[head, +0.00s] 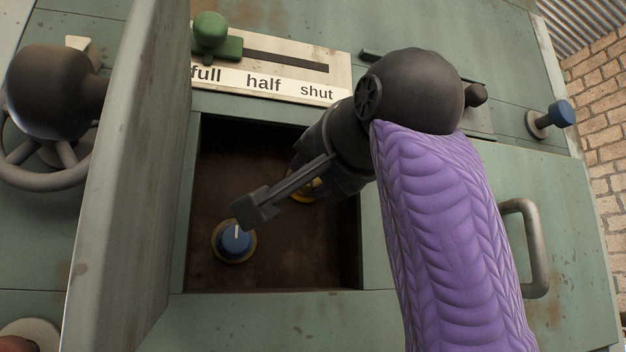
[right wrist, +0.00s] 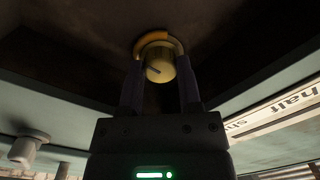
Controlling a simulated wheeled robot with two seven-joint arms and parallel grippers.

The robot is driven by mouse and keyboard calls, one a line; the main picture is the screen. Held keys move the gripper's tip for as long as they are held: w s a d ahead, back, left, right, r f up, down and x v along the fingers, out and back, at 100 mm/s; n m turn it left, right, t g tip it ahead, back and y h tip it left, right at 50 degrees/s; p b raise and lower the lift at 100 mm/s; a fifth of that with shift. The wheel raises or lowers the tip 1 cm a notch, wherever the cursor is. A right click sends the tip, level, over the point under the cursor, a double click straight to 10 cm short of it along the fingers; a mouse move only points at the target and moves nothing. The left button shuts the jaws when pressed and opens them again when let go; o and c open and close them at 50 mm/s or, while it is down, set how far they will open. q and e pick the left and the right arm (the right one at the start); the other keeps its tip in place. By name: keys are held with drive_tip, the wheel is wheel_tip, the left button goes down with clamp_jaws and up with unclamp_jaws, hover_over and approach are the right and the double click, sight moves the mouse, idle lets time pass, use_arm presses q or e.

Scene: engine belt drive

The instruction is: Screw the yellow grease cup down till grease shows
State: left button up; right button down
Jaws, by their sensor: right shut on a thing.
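The yellow grease cup (right wrist: 158,68) sits at the back of a dark recess (head: 240,270) in the green engine panel. In the right wrist view its round face carries a dark line, and an orange-yellow ring lies around its base. My right gripper (right wrist: 161,82) has one finger on each side of the cup and is shut on it. In the head view my right gripper (head: 290,185) reaches into the recess and hides most of the cup (head: 308,190). My left gripper is not in view.
A blue knob (head: 235,240) with a white mark sits in the recess, lower left of the cup. An open door panel (head: 130,190) stands at the recess's left side. Above is a green slider (head: 212,35) at the "full" end of a labelled plate. A handle (head: 530,245) is at right.

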drive_tip(key=shift+c, duration=1.4)
unclamp_jaws()
drive_tip(key=shift+d, duration=0.1)
drive_tip(key=b+v, duration=0.5)
drive_tip(key=v, duration=0.5)
